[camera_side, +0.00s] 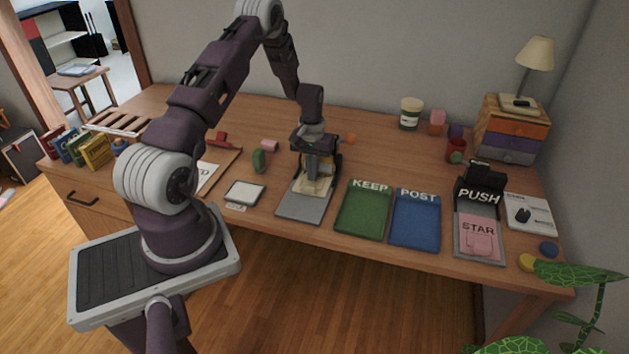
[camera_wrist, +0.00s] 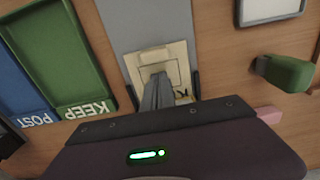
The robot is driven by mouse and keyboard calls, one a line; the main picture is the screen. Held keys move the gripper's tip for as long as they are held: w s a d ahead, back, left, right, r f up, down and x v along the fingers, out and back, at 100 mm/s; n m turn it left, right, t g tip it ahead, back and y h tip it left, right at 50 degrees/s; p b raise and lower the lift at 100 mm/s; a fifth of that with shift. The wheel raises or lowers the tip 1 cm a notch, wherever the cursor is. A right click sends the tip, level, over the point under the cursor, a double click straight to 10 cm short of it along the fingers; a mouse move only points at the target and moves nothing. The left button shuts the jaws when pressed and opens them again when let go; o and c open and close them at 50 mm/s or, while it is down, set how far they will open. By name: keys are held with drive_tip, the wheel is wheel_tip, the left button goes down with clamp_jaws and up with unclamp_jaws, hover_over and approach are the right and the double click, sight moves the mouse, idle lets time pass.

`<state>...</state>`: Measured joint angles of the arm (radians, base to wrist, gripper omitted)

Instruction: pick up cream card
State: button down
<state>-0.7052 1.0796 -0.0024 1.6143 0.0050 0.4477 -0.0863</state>
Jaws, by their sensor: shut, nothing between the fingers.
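The cream card (camera_side: 309,188) lies on a grey tray (camera_side: 297,208) near the table's front edge, and its upper part is hidden by my gripper in the side view. In the wrist view the cream card (camera_wrist: 140,68) shows with a small raised cream block on it. My gripper (camera_side: 315,176) points down over the card. Its fingers (camera_wrist: 158,82) are shut together with nothing between them, beside or over the block. I cannot tell whether the fingertips touch the card.
A green KEEP tray (camera_side: 364,212) and a blue POST tray (camera_side: 415,222) lie to the right. Farther right are a PUSH stand (camera_side: 479,197) and a pink STAR card (camera_side: 478,230). A green object (camera_side: 259,160) and a white-topped pad (camera_side: 244,193) stand left.

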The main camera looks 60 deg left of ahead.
sight(306, 198)
drive_tip(key=shift+f, duration=0.8)
drive_tip(key=shift+r, duration=0.25)
idle(0.4)
drive_tip(key=shift+s+d, duration=2.1)
drive_tip(key=shift+d, duration=0.05)
wheel_tip(306, 198, up, 7)
drive_tip(key=shift+w+a, duration=0.2)
drive_tip(key=shift+a, duration=0.05)
